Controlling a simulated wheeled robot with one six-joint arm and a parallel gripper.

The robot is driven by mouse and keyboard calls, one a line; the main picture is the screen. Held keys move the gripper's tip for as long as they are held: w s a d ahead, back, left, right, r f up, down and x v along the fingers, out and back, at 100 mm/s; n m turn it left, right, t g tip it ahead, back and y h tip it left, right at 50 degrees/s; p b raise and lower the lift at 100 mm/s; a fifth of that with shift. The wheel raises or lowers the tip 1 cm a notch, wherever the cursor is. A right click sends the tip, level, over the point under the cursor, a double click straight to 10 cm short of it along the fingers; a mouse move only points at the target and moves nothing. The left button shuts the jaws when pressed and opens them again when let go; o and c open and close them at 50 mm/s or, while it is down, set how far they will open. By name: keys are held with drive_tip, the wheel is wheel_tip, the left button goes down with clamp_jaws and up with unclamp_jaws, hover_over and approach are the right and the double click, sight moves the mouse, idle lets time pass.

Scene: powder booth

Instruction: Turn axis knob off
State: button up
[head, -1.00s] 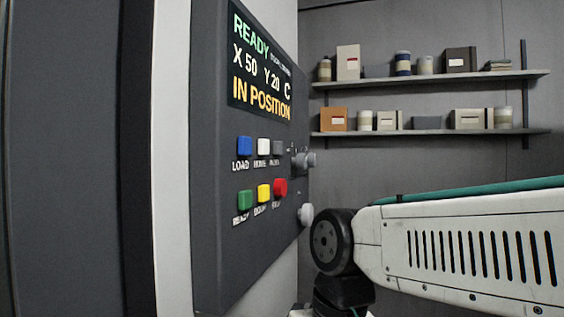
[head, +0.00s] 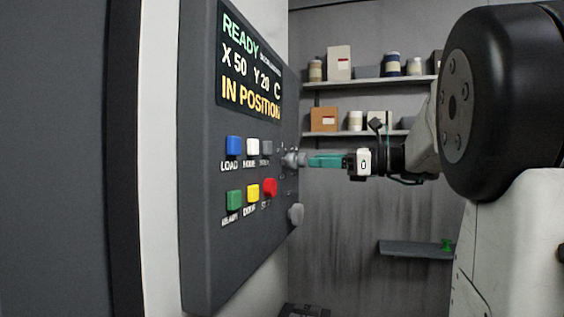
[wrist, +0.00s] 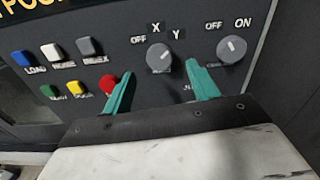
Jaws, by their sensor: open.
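The axis knob (wrist: 158,60) is a round grey knob on the dark control panel, with OFF, X and Y printed around it. In the wrist view it lies between and just beyond the fingertips of my gripper (wrist: 160,73). The fingers are teal and apart, with nothing held. In the head view my gripper (head: 322,160) points left at the axis knob (head: 292,159), its tips close to it. I cannot tell whether they touch.
A second grey knob (wrist: 231,49) marked OFF and ON sits to the right. A red button (wrist: 108,84) is close beside the left finger, among several coloured buttons. The display (head: 250,62) reads READY, X 50, Y 20, IN POSITION. Shelves (head: 370,84) stand behind.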

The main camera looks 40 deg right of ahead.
sight(295, 161)
drive_tip(key=x, duration=0.6)
drive_tip(key=shift+w+a, duration=0.1)
drive_tip(key=shift+a, duration=0.05)
drive_tip(key=c, duration=1)
